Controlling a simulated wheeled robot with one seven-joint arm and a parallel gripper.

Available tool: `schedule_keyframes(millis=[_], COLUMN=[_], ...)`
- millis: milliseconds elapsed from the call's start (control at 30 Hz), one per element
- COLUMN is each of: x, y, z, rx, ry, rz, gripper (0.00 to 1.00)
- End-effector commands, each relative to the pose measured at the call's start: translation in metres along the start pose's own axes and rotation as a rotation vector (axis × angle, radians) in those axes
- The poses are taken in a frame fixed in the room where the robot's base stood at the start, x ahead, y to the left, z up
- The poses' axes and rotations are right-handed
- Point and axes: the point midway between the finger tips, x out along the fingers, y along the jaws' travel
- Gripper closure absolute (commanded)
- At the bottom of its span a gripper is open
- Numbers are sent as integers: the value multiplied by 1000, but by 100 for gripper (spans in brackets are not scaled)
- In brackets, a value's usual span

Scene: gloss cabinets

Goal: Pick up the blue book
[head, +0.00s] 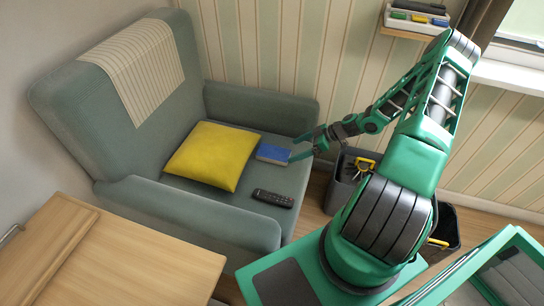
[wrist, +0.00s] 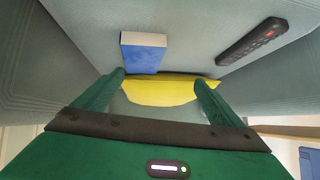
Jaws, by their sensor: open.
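The blue book (head: 273,154) lies flat on the seat of the grey-green armchair (head: 150,206), beside the yellow cushion (head: 212,155). In the wrist view the book (wrist: 144,58) shows its blue cover and pale page edge, ahead of the fingertips and nearer the left finger. My gripper (head: 295,149) is open and empty, with its fingers pointing at the book from the right in the head view. In the wrist view the fingers of my gripper (wrist: 160,78) are spread wide. I cannot tell whether a finger touches the book.
A dark remote (head: 272,198) lies on the seat front; it also shows in the wrist view (wrist: 252,41). The armchair's far armrest (head: 262,108) rises behind the book. A wooden table (head: 110,262) stands at the lower left. Dark bins (head: 345,185) stand right of the chair.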

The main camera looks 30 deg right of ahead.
Motion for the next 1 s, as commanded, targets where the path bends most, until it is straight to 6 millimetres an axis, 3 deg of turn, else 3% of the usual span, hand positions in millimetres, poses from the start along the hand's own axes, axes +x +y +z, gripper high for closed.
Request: schedule_keyframes(millis=[100,300,467,800,1000], x=[17,29,36,80,96], y=[13,29,33,38,39], z=[8,12,11,3,0], rx=[-28,-63,-73,-73,-72], ry=[96,181,199,198,198], rz=[55,126,143,142,141], gripper=[9,9,9,9,9])
